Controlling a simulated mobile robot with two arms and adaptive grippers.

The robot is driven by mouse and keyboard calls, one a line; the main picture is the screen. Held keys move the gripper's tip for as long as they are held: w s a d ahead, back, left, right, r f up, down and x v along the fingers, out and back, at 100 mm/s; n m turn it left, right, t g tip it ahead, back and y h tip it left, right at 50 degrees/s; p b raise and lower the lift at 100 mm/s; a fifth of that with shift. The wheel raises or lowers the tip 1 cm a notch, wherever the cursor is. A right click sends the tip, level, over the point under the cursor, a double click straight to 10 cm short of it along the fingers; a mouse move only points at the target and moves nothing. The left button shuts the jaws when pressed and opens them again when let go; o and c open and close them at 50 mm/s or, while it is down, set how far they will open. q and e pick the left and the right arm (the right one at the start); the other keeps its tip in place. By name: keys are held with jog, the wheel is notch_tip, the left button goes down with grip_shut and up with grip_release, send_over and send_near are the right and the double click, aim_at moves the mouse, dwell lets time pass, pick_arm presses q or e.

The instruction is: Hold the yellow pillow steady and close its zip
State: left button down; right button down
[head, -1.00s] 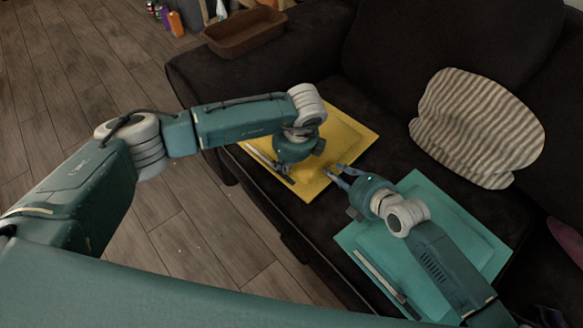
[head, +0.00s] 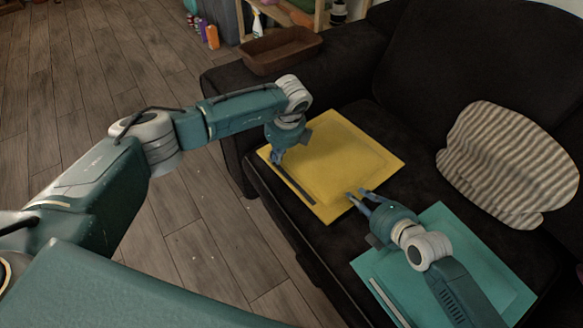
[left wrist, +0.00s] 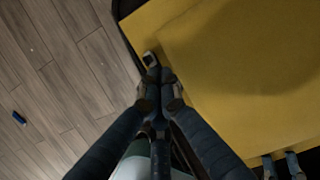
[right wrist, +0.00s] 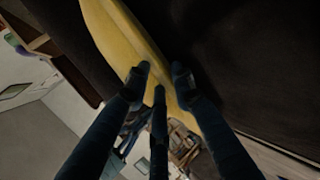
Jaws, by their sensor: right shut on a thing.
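The yellow pillow (head: 345,160) lies flat on the dark sofa seat. Its zip (head: 293,183) shows as a dark strip along the near left edge. My left gripper (head: 277,160) is at the far left end of that strip. My right gripper (head: 353,196) is shut on the pillow's right edge, near the front corner. The right wrist view shows that edge (right wrist: 135,45) between its fingers.
A teal pillow (head: 450,235) lies just right, under my right arm. A striped cushion (head: 507,165) leans on the sofa back. A brown tray (head: 281,50) sits on the far armrest. Open wooden floor (head: 190,230) lies in front of the sofa.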

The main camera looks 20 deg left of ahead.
pick_arm(q)
jog(key=shift+w+a, duration=0.25)
jog(key=shift+a, duration=0.15)
pick_arm(e)
jog(key=shift+s+d+f, duration=0.1)
jog(key=shift+f, duration=0.05)
pick_arm(q)
jog(key=d, duration=0.1)
jog(key=s+d, duration=0.2)
jog(key=shift+s+d, duration=0.25)
jog(key=shift+d, duration=0.1)
jog(key=v, duration=1)
jog(key=shift+w, duration=0.1)
pick_arm(e)
jog(key=c, duration=1.4)
grip_release()
jog(key=o, duration=0.6)
